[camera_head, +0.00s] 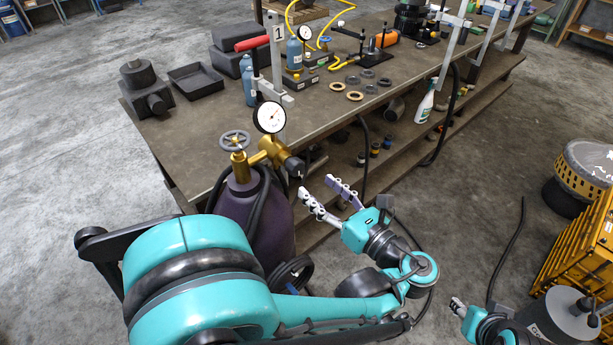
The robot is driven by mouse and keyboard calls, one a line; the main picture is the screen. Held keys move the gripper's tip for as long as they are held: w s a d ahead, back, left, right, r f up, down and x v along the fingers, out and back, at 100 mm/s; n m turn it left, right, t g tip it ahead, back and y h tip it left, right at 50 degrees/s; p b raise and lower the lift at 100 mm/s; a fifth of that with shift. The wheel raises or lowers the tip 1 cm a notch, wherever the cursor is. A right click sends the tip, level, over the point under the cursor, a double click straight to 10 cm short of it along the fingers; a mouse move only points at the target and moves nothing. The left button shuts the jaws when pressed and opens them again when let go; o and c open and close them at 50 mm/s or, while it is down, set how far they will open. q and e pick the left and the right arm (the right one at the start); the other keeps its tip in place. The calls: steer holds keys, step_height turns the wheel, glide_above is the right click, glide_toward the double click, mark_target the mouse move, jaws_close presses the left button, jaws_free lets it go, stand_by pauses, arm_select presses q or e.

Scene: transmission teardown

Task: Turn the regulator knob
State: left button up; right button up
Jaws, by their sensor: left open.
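A purple gas cylinder (262,216) stands in front of the workbench. On top it carries a grey handwheel (236,140), a brass regulator (268,151) and a round white gauge (270,117). The dark regulator knob (294,167) sticks out at the right end of the brass body. My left gripper (316,187) is open and empty. Its two fingers point up and left toward the knob, just below and right of it, with no visible contact. My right gripper (457,306) shows only partly at the lower right, and its jaw opening is unclear.
The long workbench (190,134) runs behind the cylinder, with rings, a black tray (195,80) and a spray bottle (426,102) on or beside it. A black hose hangs by the cylinder. A yellow crate (577,240) stands at right. Grey floor is open between.

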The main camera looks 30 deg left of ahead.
arm_select(q)
steer(key=v, duration=0.4)
steer(key=shift+s+d, duration=0.15)
steer(key=shift+d, duration=0.1)
steer(key=a+f+n+g+h, duration=0.2)
steer(key=a+f+n+h, duration=0.5)
steer(key=a+f, duration=0.1)
steer(key=s+d+f+n+t+h, duration=0.1)
steer(key=n+h, duration=0.3)
steer(key=n, duration=0.5)
steer(key=s+d+f+n+h, duration=0.2)
steer(key=n+h, duration=0.3)
steer(key=n, duration=0.3)
steer(key=shift+s+d+f+n+t, duration=0.15)
steer(key=shift+s+d+n+t, duration=0.25)
steer(key=shift+s+d, duration=0.5)
